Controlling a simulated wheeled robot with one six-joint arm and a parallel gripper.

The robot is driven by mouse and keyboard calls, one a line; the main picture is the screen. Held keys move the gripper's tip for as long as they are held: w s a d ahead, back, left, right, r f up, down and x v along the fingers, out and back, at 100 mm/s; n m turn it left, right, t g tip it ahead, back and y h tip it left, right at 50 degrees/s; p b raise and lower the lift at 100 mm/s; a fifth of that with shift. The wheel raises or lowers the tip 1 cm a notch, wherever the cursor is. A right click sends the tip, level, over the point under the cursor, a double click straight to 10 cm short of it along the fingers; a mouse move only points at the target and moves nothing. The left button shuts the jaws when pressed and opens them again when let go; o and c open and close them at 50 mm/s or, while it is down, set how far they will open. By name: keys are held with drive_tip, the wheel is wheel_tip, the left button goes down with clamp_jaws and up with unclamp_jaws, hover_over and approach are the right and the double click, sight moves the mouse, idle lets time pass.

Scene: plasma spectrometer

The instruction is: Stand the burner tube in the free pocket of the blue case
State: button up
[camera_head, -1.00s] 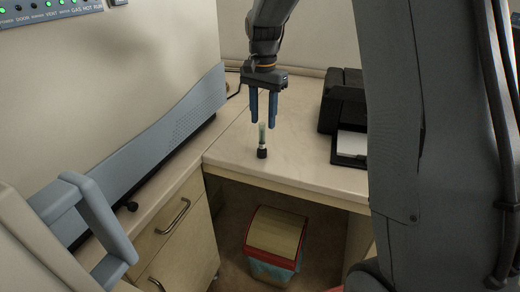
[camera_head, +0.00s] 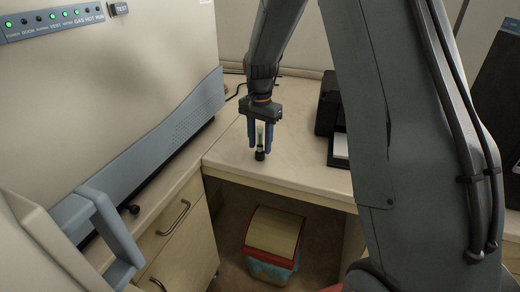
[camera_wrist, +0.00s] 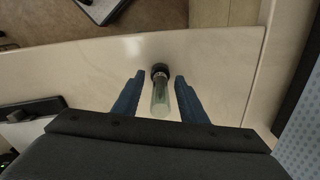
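The burner tube (camera_head: 260,142) stands upright on the light countertop, a clear greenish glass tube with a black base at the bottom. My gripper (camera_head: 261,146) points down with its two blue fingers on either side of the tube. In the wrist view the tube (camera_wrist: 160,92) lies between the fingers (camera_wrist: 158,90) with a gap on both sides, so the gripper is open and holds nothing. The blue case is not clearly seen in either view.
A black printer-like box (camera_head: 330,115) stands to the right on the counter (camera_head: 222,152). A large beige instrument (camera_head: 110,95) fills the left. A red-rimmed bin (camera_head: 272,245) is under the counter. The counter around the tube is clear.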

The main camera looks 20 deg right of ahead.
clamp_jaws()
